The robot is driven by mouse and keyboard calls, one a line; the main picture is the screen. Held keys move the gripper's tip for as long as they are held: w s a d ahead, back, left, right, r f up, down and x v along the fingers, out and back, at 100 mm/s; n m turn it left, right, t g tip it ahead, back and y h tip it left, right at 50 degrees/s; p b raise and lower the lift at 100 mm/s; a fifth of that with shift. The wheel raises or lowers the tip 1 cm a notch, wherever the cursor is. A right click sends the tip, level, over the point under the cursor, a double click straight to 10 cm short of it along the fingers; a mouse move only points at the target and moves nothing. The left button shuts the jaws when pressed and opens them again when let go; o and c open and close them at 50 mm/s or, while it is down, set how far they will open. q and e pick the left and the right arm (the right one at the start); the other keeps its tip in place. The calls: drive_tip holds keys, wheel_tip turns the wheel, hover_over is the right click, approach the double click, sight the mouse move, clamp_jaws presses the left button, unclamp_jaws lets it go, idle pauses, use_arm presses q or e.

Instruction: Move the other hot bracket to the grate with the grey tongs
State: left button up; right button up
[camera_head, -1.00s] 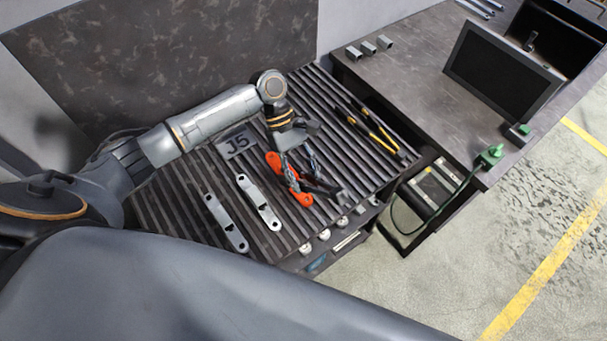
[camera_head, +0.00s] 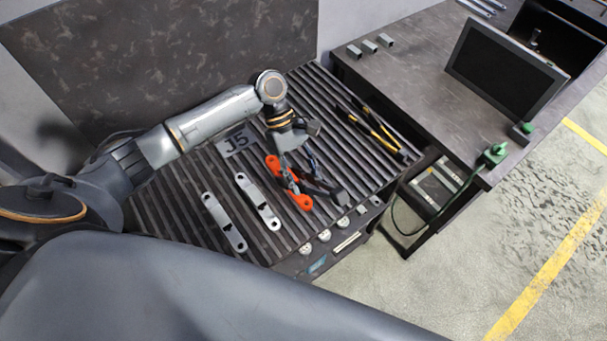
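A glowing orange hot bracket (camera_head: 304,201) lies on the slatted grate (camera_head: 180,228), partly covered by my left gripper. Two grey brackets, one (camera_head: 257,201) nearer the hot one and one (camera_head: 224,222) further left, lie on the slats. My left gripper (camera_head: 299,171) points down over the hot bracket, its fingers seemingly spread. A dark grey tool (camera_head: 328,189), perhaps the grey tongs, lies beside and under the fingers. I cannot tell whether they grip it. A pair of yellow-and-black handled tongs (camera_head: 378,130) lies further right. My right gripper is out of view.
A plate marked J5 (camera_head: 236,143) lies behind the grey brackets. At right, a dark table (camera_head: 420,75) carries small grey blocks (camera_head: 369,47), a black screen (camera_head: 503,70) and a green-ended cable (camera_head: 493,154). A dark panel (camera_head: 160,60) rises behind the grate.

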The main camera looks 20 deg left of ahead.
use_arm(q)
wheel_tip(320, 180, up, 10)
drive_tip(key=p, duration=0.7)
drive_tip(key=s+d+r, duration=0.3)
drive_tip(key=s, duration=0.4)
drive_tip(key=s+d+r, duration=0.2)
drive_tip(key=s+r, duration=0.1)
drive_tip(key=s, duration=0.5)
drive_tip(key=shift+d, duration=0.4)
